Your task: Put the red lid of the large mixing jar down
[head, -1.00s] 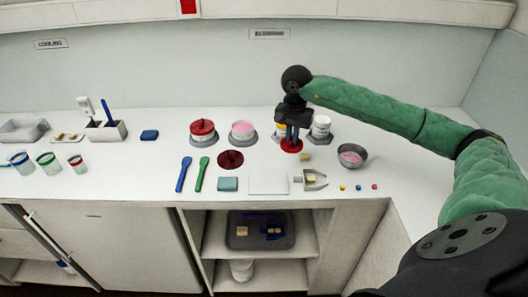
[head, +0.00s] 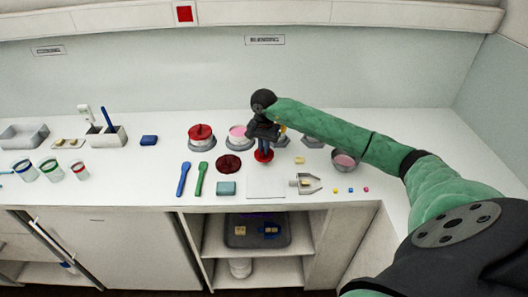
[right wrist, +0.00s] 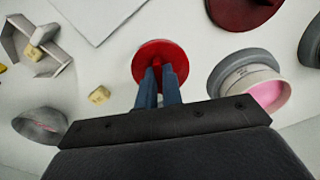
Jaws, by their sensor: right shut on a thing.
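My right gripper (head: 263,147) is shut on the small red lid (head: 263,156), gripping it from above. In the right wrist view the red lid (right wrist: 174,57) sits at the fingertips of the right gripper (right wrist: 160,78). Whether it hovers or touches the counter I cannot tell. An open jar with pink content (head: 238,134) stands just left of the gripper; it also shows in the wrist view (right wrist: 247,82). Another jar with a red lid on (head: 200,132) stands further left. My left gripper is not in view.
A dark red disc (head: 228,164) lies left of the held lid. A white square sheet (head: 265,191), a metal scoop (head: 306,184) and a teal block (head: 226,188) lie in front. A bowl with pink content (head: 344,161) is at right. Blue (head: 184,179) and green (head: 203,179) spatulas lie left.

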